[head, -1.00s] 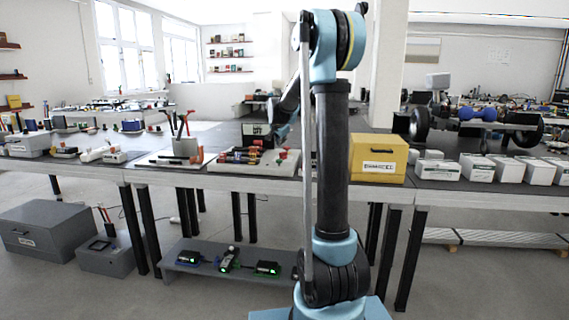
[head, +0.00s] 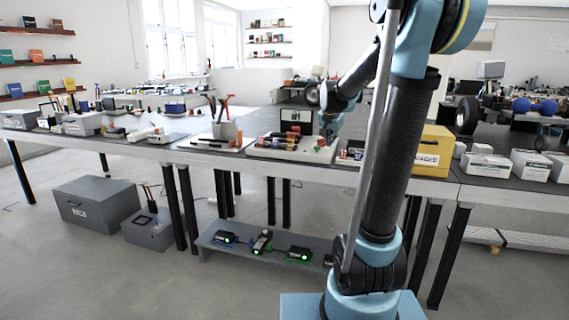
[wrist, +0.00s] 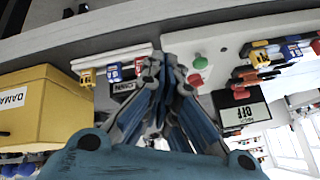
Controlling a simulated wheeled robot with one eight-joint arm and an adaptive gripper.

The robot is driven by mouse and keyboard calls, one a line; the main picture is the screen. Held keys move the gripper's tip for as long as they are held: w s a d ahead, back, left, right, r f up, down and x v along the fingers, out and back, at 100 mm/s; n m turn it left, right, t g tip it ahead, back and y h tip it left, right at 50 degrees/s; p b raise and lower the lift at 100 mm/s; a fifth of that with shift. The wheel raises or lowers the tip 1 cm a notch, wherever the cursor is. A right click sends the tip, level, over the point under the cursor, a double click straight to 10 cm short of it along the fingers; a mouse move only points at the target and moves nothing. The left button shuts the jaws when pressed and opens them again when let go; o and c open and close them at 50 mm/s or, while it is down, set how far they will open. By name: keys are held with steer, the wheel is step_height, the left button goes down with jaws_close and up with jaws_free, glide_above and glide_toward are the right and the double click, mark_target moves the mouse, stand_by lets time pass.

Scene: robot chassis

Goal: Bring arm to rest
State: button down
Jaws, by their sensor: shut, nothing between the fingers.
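My arm rises in blue and black at the right of the head view, with its upper part bent over to the left. My gripper (head: 326,124) hangs over the workbench (head: 262,118), near a white tray of tools (head: 290,152) and a dark box with a white label (head: 297,121). In the wrist view, which is upside down, the blue and grey fingers (wrist: 166,72) are together with nothing between them. The tray and the labelled box (wrist: 240,110) show beyond them. From these views I cannot tell the exact height of the fingers above the bench.
A yellow box (head: 433,150) and several white boxes (head: 488,166) stand on the bench to the right. A red-handled tool stands in a grey holder (head: 225,131) to the left. Grey cases (head: 95,216) lie on the floor, and a low shelf (head: 215,240) holds small devices.

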steer(key=s+f+n+g, duration=0.1)
steer(key=s+f+n, duration=0.2)
steer(key=s, duration=1)
steer(key=s+f+n+g+y, duration=0.1)
steer(key=s+f+n+g, duration=0.1)
steer(key=s+f, duration=0.7)
steer(key=s+f+n+g, duration=0.1)
steer(key=s+f+n, duration=0.2)
steer(key=s, duration=1.4)
step_height(320, 180, down, 3)
steer(key=shift+s+a+r+n+g+y, duration=0.1)
steer(key=shift+s+a+n+g+y, duration=0.1)
steer(key=shift+n+g+y, duration=0.15)
